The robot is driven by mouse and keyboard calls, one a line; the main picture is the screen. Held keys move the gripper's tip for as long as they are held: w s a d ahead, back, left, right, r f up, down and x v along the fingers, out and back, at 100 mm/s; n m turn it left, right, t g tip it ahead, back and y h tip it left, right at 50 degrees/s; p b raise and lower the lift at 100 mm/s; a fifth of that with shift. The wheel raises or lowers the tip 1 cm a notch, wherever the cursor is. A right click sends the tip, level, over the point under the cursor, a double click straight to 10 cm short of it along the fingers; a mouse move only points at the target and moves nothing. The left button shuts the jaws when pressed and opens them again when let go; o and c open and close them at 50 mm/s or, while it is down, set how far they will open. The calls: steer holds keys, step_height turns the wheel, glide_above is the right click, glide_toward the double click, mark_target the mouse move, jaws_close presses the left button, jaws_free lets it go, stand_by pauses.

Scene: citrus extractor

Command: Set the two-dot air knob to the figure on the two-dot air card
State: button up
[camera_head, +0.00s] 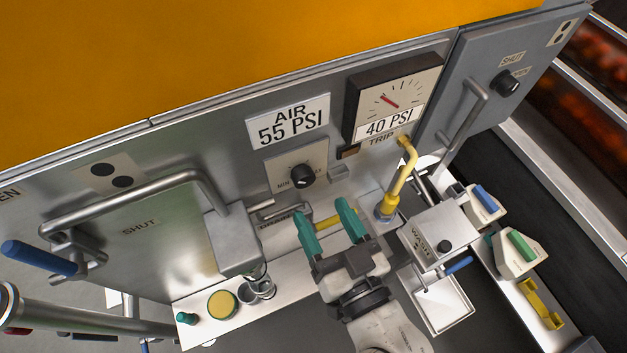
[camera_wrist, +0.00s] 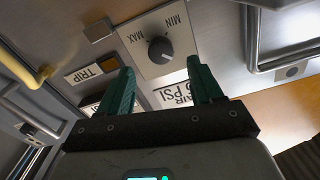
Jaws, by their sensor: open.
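The air knob (camera_head: 302,175) is black and round, on a pale plate lettered MIN on its left; a light mark shows near its top. In the wrist view the knob (camera_wrist: 160,50) has MIN and MAX lettered around it; its exact setting is too small to read. The air card (camera_head: 288,120) above it reads AIR 55 PSI; the wrist view shows it partly hidden behind a finger (camera_wrist: 172,97). My gripper (camera_head: 321,210) has teal fingers, spread open and empty, below and right of the knob, apart from it. No dots are legible on card or knob plate.
A gauge (camera_head: 410,85) with a red needle and a 40 PSI card (camera_head: 390,124) hangs to the right. A yellow pipe (camera_head: 407,175) rises right of my gripper. A door handle (camera_head: 130,200) and grey box (camera_head: 232,240) stand left, near a two-dot plate (camera_head: 108,170).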

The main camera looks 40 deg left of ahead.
mark_target(305, 184)
steer(key=p+x, duration=0.1)
steer(key=x, duration=0.5)
steer(key=shift+a, duration=0.2)
steer(key=shift+c, duration=0.5)
steer(key=c, duration=1)
steer(key=shift+o, duration=0.2)
steer(key=shift+p, duration=0.3)
steer(key=m, duration=0.3)
steer(key=shift+m+p, duration=0.7)
steer(key=shift+m, duration=1)
